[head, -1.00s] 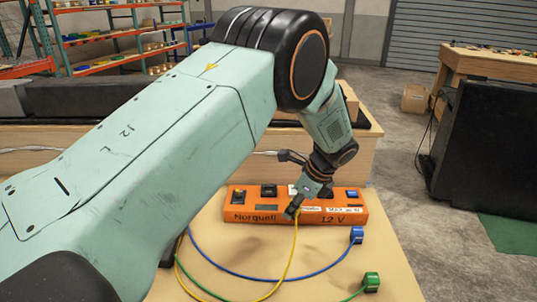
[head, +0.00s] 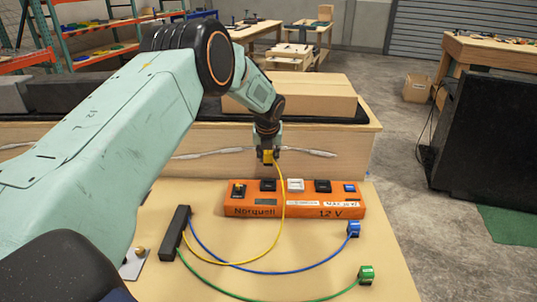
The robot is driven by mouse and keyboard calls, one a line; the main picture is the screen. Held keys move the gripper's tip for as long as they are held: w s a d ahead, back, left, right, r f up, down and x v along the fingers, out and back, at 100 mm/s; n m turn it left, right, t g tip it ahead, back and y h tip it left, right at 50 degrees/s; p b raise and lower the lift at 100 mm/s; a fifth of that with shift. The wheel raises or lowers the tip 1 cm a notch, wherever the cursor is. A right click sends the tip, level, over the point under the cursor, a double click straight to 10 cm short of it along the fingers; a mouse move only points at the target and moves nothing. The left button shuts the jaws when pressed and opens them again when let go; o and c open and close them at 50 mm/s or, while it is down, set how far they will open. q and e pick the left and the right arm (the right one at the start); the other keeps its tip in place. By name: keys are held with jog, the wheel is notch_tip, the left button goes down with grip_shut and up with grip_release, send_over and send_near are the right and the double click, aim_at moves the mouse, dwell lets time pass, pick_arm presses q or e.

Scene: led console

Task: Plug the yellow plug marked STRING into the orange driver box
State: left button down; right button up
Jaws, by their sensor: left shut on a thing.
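The orange driver box (head: 310,207) lies on the tan table, with "Norquell" and "12 V" on its front. Its top carries a row of several sockets or parts: black ones, a white one (head: 295,185) and a blue one (head: 349,188). My left gripper (head: 267,154) is shut on the yellow plug (head: 267,157) and holds it above and behind the box, apart from it. The plug's marking cannot be read. Its yellow cable (head: 284,205) hangs down in front of the box. My right gripper is out of view.
A black block (head: 175,234) holds the cable ends. A blue plug (head: 353,229) and a green plug (head: 366,274) lie at the right on their cables. A small plate with a brass knob (head: 138,251) is at left. A wooden ledge with a cardboard box (head: 310,92) stands behind.

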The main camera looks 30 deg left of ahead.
aim_at(268, 165)
pick_arm(q)
jog(key=shift+s+f, duration=0.1)
jog(key=shift+f, duration=0.1)
jog(key=shift+d+f+b, duration=0.1)
jog(key=shift+f+b, duration=0.4)
jog(key=shift+b, duration=0.2)
notch_tip(268, 165, down, 3)
jog(key=shift+f+b, duration=0.1)
jog(key=shift+b, duration=1.05)
jog(key=shift+f+b, duration=0.65)
jog(key=shift+f, duration=0.7)
jog(key=shift+r, duration=0.1)
